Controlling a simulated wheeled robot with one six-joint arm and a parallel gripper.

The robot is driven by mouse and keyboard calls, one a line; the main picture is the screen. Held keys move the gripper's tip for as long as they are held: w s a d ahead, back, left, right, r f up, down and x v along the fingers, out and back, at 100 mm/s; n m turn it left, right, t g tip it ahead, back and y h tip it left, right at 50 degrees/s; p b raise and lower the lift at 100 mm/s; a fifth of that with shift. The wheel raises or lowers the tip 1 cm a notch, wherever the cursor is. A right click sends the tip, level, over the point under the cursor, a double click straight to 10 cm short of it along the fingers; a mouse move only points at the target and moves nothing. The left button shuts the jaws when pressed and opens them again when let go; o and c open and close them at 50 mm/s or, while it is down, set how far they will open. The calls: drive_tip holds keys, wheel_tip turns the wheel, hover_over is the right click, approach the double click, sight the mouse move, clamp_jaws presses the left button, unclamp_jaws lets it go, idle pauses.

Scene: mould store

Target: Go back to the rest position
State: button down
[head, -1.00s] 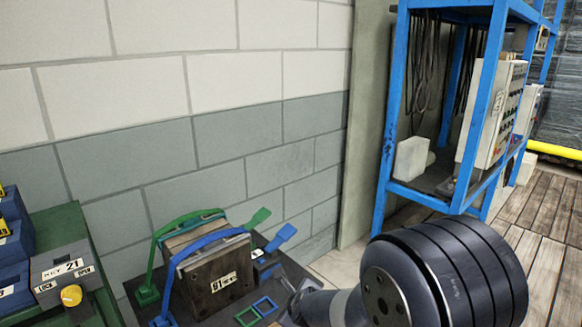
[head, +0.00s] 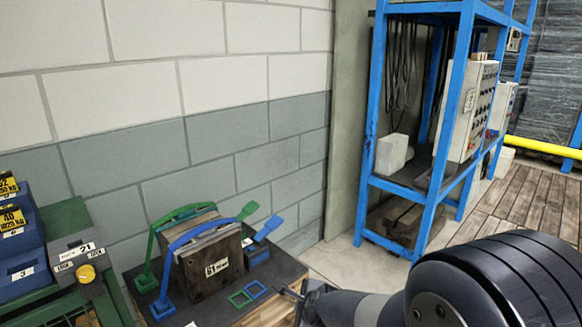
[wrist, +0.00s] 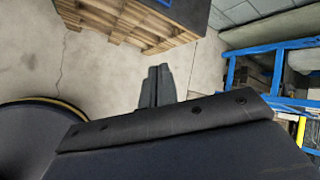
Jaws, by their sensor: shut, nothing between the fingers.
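My gripper (wrist: 158,72) is shut and empty in the wrist view, its two dark fingers side by side over bare concrete floor. In the head view my gripper (head: 285,291) shows only in part, beside the right edge of a dark-topped table (head: 290,262); my arm runs to the lower right. On the table stands a block-like mould (head: 200,277) labelled 61, with a green strap (head: 152,250) and a blue strap (head: 165,285) arched over it.
A blue rack (head: 370,130) with control boxes stands at right. A pallet (wrist: 130,22) shows in the wrist view. Concrete floor is clear.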

drive_tip(key=s+r+n, duration=0.1)
drive_tip(key=s+d+r+n+p, duration=0.1)
drive_tip(key=s+r+n, duration=0.1)
drive_tip(key=shift+d, duration=0.3)
